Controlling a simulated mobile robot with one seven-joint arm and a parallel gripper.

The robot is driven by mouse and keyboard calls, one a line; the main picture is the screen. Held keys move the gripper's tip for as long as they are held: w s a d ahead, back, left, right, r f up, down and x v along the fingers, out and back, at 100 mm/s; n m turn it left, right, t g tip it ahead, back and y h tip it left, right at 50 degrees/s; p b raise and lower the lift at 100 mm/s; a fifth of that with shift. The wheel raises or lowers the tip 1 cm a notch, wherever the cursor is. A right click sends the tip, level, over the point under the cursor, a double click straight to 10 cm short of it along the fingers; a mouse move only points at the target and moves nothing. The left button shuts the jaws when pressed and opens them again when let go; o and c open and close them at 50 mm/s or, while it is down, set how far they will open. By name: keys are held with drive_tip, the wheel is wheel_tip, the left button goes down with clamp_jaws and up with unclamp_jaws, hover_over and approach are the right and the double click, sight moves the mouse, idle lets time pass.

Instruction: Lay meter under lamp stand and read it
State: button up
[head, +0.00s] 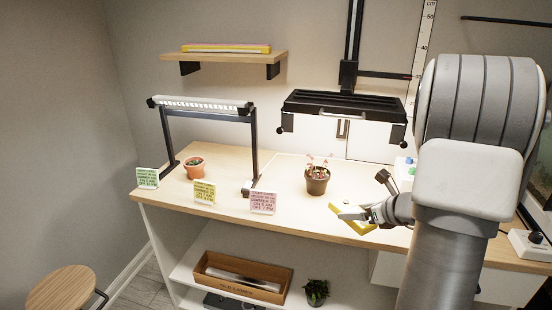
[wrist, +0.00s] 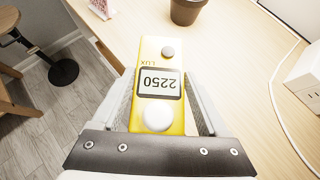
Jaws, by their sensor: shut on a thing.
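The yellow meter (wrist: 168,92) is between my gripper's fingers (wrist: 163,95) in the wrist view. Its screen, upside down there, reads 2250 with LUX beside it; a grey button and a white dome are on its face. In the head view my gripper (head: 372,212) holds the meter (head: 340,210) near the table's front edge, right of centre. I cannot tell if the meter touches the table. A lamp stand (head: 254,150) with dark legs and a lit white bar (head: 200,104) stands at the left of the table, left of my gripper.
A cactus pot (head: 194,168) is under the left bar. A brown pot with a reddish plant (head: 317,181) stands beneath a black hanging lamp (head: 345,106). Green (head: 147,178), yellow (head: 204,193) and pink (head: 263,203) cards line the front edge. Bare tabletop (head: 228,178) lies between the stand's legs.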

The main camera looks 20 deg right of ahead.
drive_tip(key=w+a+r+n, duration=0.1)
drive_tip(key=w+a, duration=0.1)
drive_tip(key=a, duration=1.1)
drive_tip(key=w+a+r, duration=0.2)
drive_tip(key=w+a, duration=0.1)
drive_tip(key=a, duration=0.9)
wheel_tip(320, 180, up, 13)
drive_tip(key=p, duration=1.3)
drive_tip(key=shift+s+a+y, duration=0.15)
drive_tip(key=shift+s+y, duration=0.15)
drive_tip(key=shift+y, duration=0.1)
